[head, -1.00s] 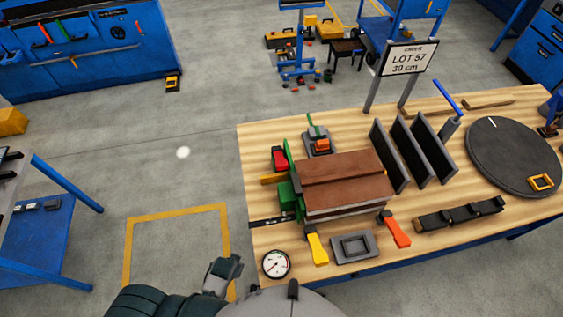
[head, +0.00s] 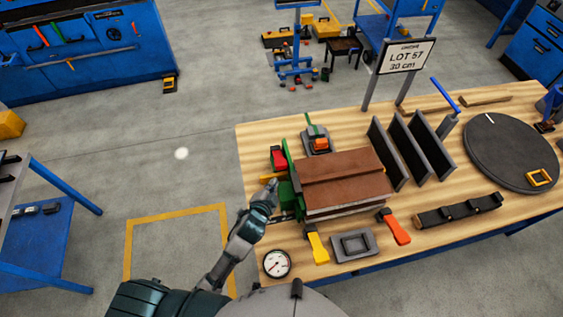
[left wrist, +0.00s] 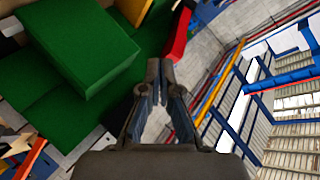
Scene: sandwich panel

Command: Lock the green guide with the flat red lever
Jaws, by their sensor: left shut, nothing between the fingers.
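The green guide (head: 287,158) stands upright along the left end of the brown panel stack (head: 345,180), with a green block (head: 287,199) at its near end. A red lever (head: 279,157) lies beside the guide at the table's left edge. My left gripper (head: 269,187) is shut and empty, just left of the green block. In the left wrist view its fingertips (left wrist: 160,70) point between the large green block (left wrist: 85,50) and the red lever (left wrist: 180,33), apart from the lever. Whether it touches the green block I cannot tell. My right gripper is out of view.
A yellow-handled clamp (head: 317,245), a red-orange-handled one (head: 396,228), a grey tray (head: 354,245) and a round gauge (head: 276,264) lie along the near edge. Black upright plates (head: 420,148) stand right of the stack.

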